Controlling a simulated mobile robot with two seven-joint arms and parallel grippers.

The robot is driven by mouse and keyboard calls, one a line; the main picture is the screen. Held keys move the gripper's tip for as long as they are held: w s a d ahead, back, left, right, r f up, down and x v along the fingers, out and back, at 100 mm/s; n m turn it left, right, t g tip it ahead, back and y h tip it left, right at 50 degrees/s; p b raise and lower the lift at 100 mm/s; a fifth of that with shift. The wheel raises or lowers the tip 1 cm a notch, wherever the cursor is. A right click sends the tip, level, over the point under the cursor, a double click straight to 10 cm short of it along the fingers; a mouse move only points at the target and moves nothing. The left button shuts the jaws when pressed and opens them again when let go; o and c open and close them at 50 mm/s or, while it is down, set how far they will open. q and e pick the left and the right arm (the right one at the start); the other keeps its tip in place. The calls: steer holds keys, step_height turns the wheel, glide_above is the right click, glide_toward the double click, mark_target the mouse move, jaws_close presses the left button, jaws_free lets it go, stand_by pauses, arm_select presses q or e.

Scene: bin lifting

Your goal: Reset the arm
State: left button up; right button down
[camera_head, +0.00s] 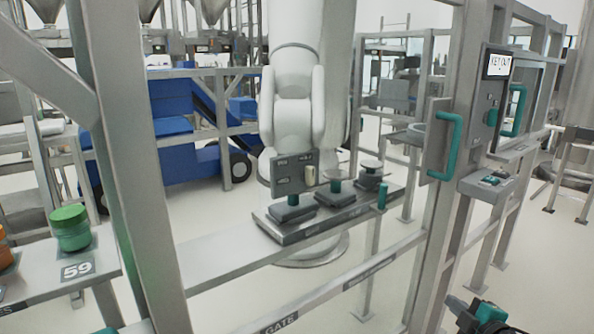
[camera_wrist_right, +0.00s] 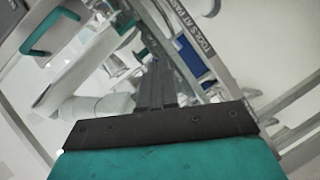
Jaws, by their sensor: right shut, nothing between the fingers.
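My right gripper (camera_head: 456,303) shows at the bottom right edge of the head view, dark with teal parts and partly cut off by the frame. In the right wrist view its two dark fingers (camera_wrist_right: 157,82) lie together beyond the teal body, with nothing held between them. The gripper is in front of the grey metal fence and apart from it. My left gripper is not in view.
A shelf holds a dark tray (camera_head: 297,231) with black-based objects. Open floor shows at lower right.

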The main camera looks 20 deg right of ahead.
steer(key=s+a+f+m+g+y, duration=0.1)
steer(key=s+a, duration=0.3)
steer(key=a, duration=0.7)
steer(key=s+a+f+m+g+y+p, duration=0.1)
steer(key=s+a+f+m, duration=0.3)
steer(key=a, duration=0.8)
steer(key=s+a+f+m+g+y+p, duration=0.1)
steer(key=s+a+f+m+y, duration=0.2)
steer(key=a, duration=0.8)
steer(key=shift+s+a+g, duration=0.35)
steer(key=shift+s+g, duration=0.05)
steer(key=shift+s, duration=0.85)
